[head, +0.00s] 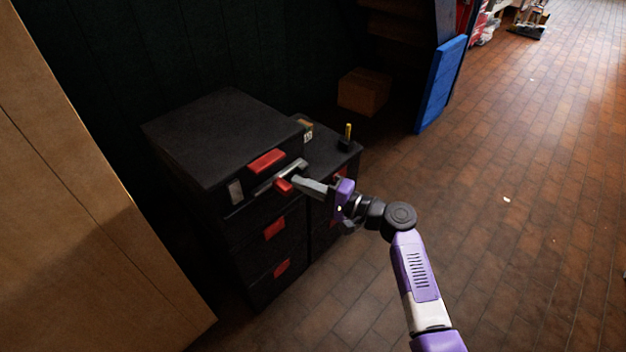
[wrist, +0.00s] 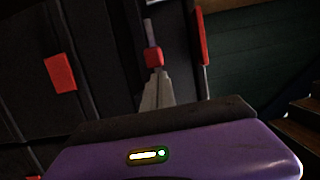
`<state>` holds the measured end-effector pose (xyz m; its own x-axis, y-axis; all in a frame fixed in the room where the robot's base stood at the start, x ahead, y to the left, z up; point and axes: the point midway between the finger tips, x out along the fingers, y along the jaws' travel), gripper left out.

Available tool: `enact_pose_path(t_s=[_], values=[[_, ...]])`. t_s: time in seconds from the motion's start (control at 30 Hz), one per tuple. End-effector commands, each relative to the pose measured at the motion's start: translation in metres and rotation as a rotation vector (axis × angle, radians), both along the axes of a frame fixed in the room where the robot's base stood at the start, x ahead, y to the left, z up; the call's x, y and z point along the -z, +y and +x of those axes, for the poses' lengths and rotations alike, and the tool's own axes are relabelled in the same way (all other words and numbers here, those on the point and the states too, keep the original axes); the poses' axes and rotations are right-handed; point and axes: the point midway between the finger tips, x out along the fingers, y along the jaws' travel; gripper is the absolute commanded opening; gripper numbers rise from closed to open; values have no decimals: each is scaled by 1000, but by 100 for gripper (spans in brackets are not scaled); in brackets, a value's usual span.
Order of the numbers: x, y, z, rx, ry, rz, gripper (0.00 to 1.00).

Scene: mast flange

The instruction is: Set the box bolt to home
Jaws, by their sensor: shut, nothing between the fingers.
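The black box (head: 215,135) is at the left centre of the head view, on top of a stack of black drawers. The bolt is a silver bar (head: 268,178) on its front, with a red knob (head: 284,186) near the bar's right part. In the wrist view the red knob (wrist: 154,57) sits on the bar, just beyond my fingertips. My gripper (head: 297,182) is shut with nothing held, its tips close to the knob's right side. I cannot tell whether they touch it. The fingers partly hide the bar's surroundings.
Red handles (head: 274,228) mark the drawers below. A lower black cabinet (head: 325,160) stands to the right, bearing a small yellow-topped lever (head: 348,132). A cardboard box (head: 364,92) and a blue panel (head: 440,85) stand behind. A wooden panel (head: 75,220) fills the left.

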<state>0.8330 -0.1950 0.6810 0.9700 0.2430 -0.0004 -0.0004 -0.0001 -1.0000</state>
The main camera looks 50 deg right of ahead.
Motion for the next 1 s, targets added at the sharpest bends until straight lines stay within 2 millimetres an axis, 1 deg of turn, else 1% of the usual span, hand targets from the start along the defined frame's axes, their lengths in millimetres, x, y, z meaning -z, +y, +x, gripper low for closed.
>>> enact_pose_path(t_s=[0.1, 0.4, 0.47, 0.6, 0.7, 0.8, 1.0], values=[[0, 3, 0, 1, 0, 1, 0], [0, 4, 0, 1, 0, 0, 0], [0, 10, 0, -2, 0, 0, 0], [0, 35, 0, -5, 1, 0, 0], [0, 47, 0, -3, 0, 0, 0], [0, 51, 0, -3, 0, 0, 0], [0, 52, 0, -6, -1, 0, 0]])
